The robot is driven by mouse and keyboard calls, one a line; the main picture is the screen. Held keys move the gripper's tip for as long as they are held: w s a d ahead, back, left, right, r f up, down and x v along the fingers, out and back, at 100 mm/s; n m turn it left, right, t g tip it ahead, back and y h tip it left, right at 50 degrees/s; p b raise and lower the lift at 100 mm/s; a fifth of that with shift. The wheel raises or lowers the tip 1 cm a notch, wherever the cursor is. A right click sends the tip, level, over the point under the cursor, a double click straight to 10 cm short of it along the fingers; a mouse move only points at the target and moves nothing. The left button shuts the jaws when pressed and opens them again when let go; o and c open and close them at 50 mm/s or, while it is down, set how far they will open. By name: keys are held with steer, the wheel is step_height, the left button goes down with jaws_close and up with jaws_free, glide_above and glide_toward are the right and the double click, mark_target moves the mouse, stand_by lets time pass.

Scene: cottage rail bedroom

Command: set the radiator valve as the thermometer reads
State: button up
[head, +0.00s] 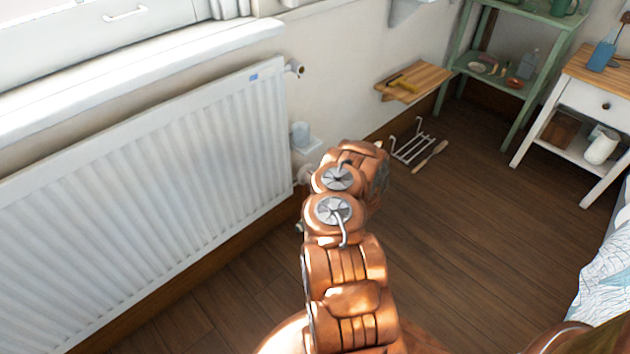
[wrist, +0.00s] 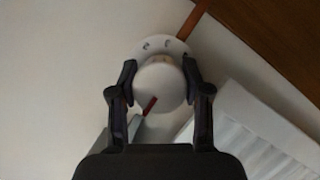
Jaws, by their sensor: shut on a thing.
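The radiator valve is a round white knob (wrist: 160,88) with a dark red pointer mark toward its lower left in the wrist view. Behind it is a pale round plate (wrist: 170,46) with small dark marks, too small to read. My gripper (wrist: 159,72) has one finger on each side of the knob and is shut on it. The white ribbed radiator (head: 150,190) stands at left. I cannot make out a thermometer in either view.
A small pale fitting (head: 300,134) sits on the wall above the valve. A wire rack (head: 412,150) and wooden-handled tool lie beyond my arm. A wooden wall shelf (head: 425,76), green shelf unit (head: 500,85) and white side table (head: 570,100) stand behind. Floor at right is clear.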

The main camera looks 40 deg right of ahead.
steer(key=shift+a, duration=0.1)
steer(key=o, duration=1.2)
steer(key=shift+c, duration=0.2)
steer(key=shift+s, duration=0.1)
steer(key=shift+s+r, duration=0.1)
steer(key=shift+s, duration=0.15)
steer(key=v, duration=1.1)
steer(key=shift+s+r, duration=0.1)
steer(key=shift+r, duration=0.05)
steer(key=shift+s, duration=0.1)
